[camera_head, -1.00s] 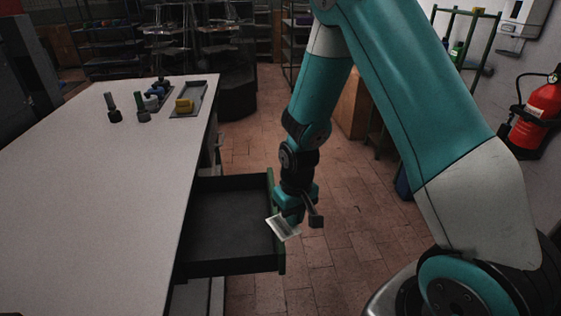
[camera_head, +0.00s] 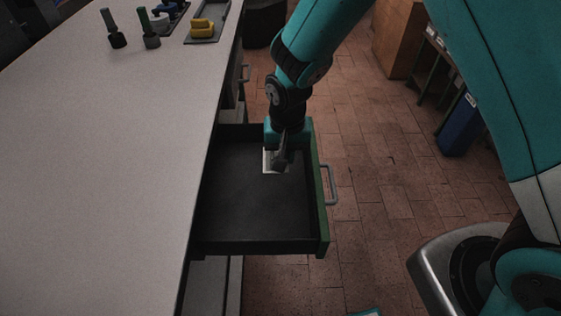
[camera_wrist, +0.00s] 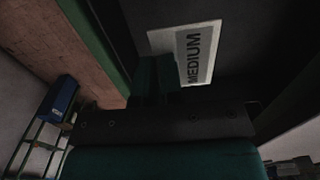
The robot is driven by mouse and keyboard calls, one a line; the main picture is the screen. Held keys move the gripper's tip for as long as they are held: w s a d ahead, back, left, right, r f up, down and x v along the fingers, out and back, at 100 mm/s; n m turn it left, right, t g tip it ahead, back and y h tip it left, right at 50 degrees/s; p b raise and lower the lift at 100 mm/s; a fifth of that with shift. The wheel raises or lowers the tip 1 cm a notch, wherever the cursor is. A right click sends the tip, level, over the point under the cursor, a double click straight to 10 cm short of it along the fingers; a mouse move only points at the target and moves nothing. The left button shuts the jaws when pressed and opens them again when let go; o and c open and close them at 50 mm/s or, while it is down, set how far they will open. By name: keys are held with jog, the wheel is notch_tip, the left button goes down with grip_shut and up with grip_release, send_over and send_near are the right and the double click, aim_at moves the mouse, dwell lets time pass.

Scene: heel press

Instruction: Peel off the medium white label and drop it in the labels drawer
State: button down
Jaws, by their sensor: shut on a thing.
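The white label reads MEDIUM in the wrist view (camera_wrist: 190,52), and its white edge shows in the head view (camera_head: 268,161). My gripper (camera_head: 279,162) is shut on the label and points down over the open drawer (camera_head: 240,205), at its far right part near the green front. In the wrist view my gripper's fingers (camera_wrist: 153,80) overlap the label's near edge. The drawer is dark inside and looks empty apart from the label over it. I cannot tell how high the label is above the drawer floor.
A pale worktop (camera_head: 110,160) runs along the left of the drawer. Stamp-like tools (camera_head: 149,30) and a yellow item (camera_head: 202,28) in a grey tray stand at its back. A blue bin (camera_head: 460,125) stands on the brick floor at right.

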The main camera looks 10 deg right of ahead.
jog(key=shift+s+a+f, duration=0.15)
jog(key=shift+a+f, duration=0.15)
jog(key=shift+a, duration=0.35)
notch_tip(320, 180, down, 7)
jog(key=b, duration=0.6)
jog(key=shift+f, duration=0.1)
jog(key=c, duration=0.7)
grip_release()
jog(key=shift+r+p, duration=2.9)
jog(key=shift+r, duration=0.65)
jog(key=shift+r, duration=0.1)
